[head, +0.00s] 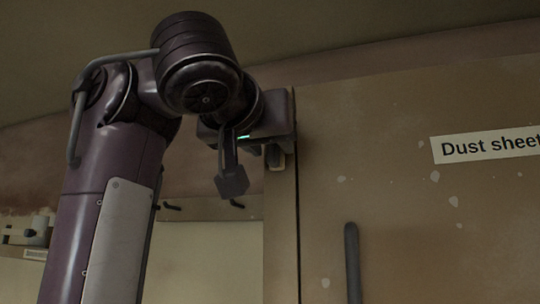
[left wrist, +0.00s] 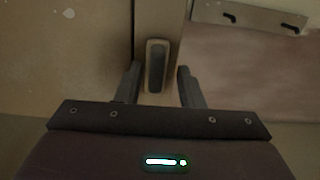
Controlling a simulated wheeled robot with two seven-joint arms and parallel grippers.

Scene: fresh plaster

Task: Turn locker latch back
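The locker latch (left wrist: 157,66) shows in the left wrist view as an upright rounded piece with a dark face and pale rim, on the narrow post at the locker's edge. My left gripper (left wrist: 159,87) is open, one finger on each side of the latch's lower part in the wrist view, with gaps showing. It also shows in the head view (head: 252,170). My right gripper is out of view.
The brown locker door (head: 400,220) carries a "Dust sheet" label (head: 488,146) and an upright dark handle (head: 352,262). A rail with hooks (head: 205,208) runs along the wall left of the locker. A small labelled object (head: 32,236) stands at far left.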

